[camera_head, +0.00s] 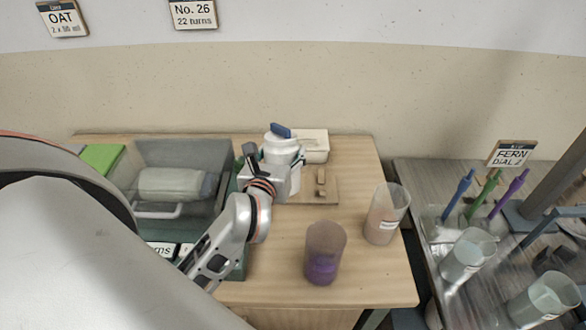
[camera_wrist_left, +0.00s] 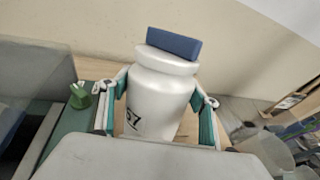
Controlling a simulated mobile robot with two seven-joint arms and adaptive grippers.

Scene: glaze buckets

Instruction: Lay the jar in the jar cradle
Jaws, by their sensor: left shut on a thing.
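The white jar (camera_head: 281,150) has a blue bar on its lid and stands roughly upright in my left gripper (camera_head: 279,172). In the left wrist view the jar (camera_wrist_left: 160,95) sits between the two green-padded fingers (camera_wrist_left: 160,112), which are shut on its sides; part of a dark number shows on its front. A wooden board with small raised blocks (camera_head: 321,192), which looks like the jar cradle, lies just right of the jar on the table. The arm and jar hide part of it. My right gripper is not in view.
A grey see-through bin (camera_head: 185,150) holding a pale roll stands left on the wooden table (camera_head: 375,285). A pale box (camera_head: 314,146) is behind the board. A purple-filled cup (camera_head: 324,252) and a pinkish cup (camera_head: 385,214) stand in front and right. A metal table (camera_head: 440,265) holds cups.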

